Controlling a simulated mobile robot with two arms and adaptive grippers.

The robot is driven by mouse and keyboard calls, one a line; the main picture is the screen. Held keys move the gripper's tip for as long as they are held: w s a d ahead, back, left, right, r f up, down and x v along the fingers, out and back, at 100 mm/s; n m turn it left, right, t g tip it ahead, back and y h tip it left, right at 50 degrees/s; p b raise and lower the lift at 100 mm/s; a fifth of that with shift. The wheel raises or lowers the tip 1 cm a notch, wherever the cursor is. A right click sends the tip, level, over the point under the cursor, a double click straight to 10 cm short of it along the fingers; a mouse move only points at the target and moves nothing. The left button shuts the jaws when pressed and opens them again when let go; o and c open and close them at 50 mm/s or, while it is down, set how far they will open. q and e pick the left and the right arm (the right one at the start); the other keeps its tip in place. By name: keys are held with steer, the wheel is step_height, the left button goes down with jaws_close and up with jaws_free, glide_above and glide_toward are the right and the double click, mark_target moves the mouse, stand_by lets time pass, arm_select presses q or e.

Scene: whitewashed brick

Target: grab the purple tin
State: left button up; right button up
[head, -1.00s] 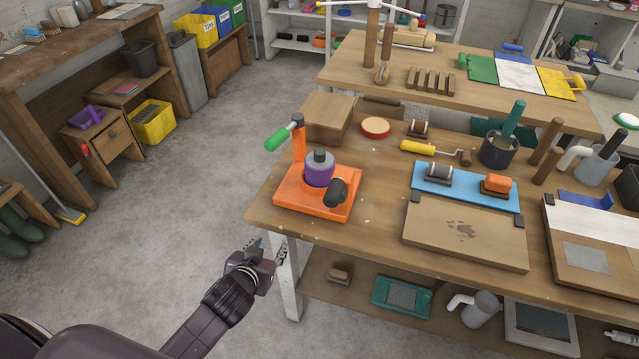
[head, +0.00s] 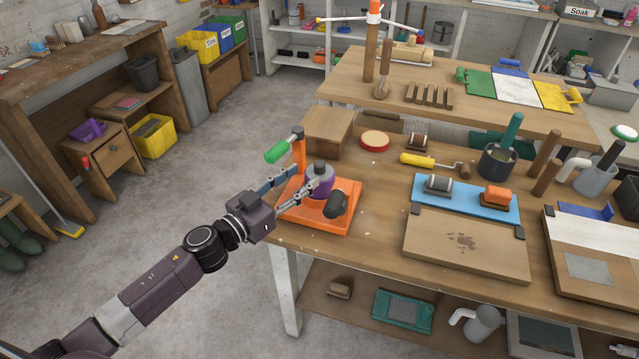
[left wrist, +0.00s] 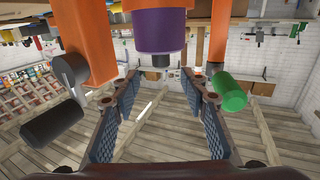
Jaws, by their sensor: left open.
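The purple tin (head: 323,187) has a grey top and sits on an orange stand (head: 320,221) at the left end of the bench. In the left wrist view the tin (left wrist: 161,31) is at the top centre, just beyond the fingertips. My left gripper (head: 304,180) is open, its fingers reaching in from the left on either side of the tin's near side. In the left wrist view the gripper (left wrist: 161,76) has nothing between its fingers. I cannot tell if they touch the tin. My right gripper is not seen.
The stand's orange post carries a green handle (head: 277,152) close to the far finger. A black knob (head: 336,204) stands on the tin's right. A wooden box (head: 328,128) is behind. Open floor lies left of the bench.

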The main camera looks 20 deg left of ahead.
mark_target(316, 166)
arm_select(q)
steer(key=x, duration=0.6)
steer(key=shift+w+p, duration=0.35)
steer(key=shift+p, duration=0.05)
steer(key=shift+w+d+f, duration=0.15)
steer(key=shift+w+d, duration=0.1)
steer(key=shift+w, duration=0.25)
jaws_close()
